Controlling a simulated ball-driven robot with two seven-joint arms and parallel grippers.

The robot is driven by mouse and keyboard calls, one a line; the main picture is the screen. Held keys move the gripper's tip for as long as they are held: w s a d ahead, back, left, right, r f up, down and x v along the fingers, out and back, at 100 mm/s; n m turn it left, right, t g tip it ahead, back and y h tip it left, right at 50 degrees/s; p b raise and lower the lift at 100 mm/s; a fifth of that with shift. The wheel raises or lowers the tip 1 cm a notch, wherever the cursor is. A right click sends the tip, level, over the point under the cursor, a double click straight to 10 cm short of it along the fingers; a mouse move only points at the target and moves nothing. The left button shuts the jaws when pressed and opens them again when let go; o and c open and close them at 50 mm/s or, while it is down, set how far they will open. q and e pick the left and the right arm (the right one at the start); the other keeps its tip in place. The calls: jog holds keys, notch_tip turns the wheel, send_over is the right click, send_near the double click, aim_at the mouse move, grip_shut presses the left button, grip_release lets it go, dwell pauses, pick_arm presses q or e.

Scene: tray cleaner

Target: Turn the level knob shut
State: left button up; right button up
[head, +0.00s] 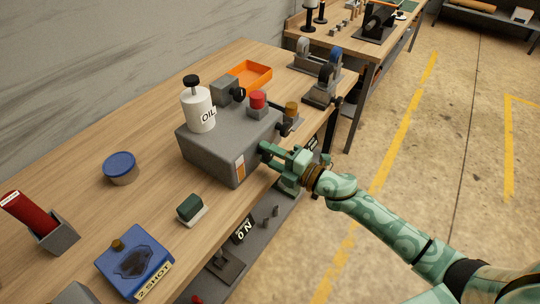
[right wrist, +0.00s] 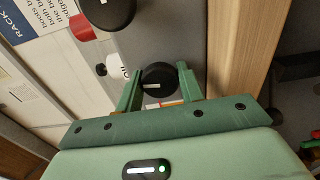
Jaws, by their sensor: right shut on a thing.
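The grey tray cleaner (head: 205,160) stands at the table's front edge, with an orange-and-white level strip (head: 239,167) on its front. My right gripper (head: 271,153) is at its front right side. In the right wrist view its two green fingers (right wrist: 159,80) are shut on a round black knob (right wrist: 160,71), one on each side. The knob has a short white mark that lies about level in that view. No label by this knob can be read fully. In the head view the gripper hides the knob. My left gripper is not in view.
A white oil bottle (head: 198,110) and a red button (head: 258,99) sit on the cleaner. An orange tray (head: 249,75) is behind it. A blue box (head: 135,265), a blue-lidded tin (head: 120,167) and a green-topped block (head: 191,208) are to the left. The wood between them is clear.

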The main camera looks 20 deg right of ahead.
jog(key=shift+f+n, duration=0.1)
jog(key=shift+n, duration=0.8)
jog(key=o, duration=1)
jog(key=v, duration=1.6)
jog(key=shift+s+d, duration=0.15)
jog(key=shift+d, duration=0.05)
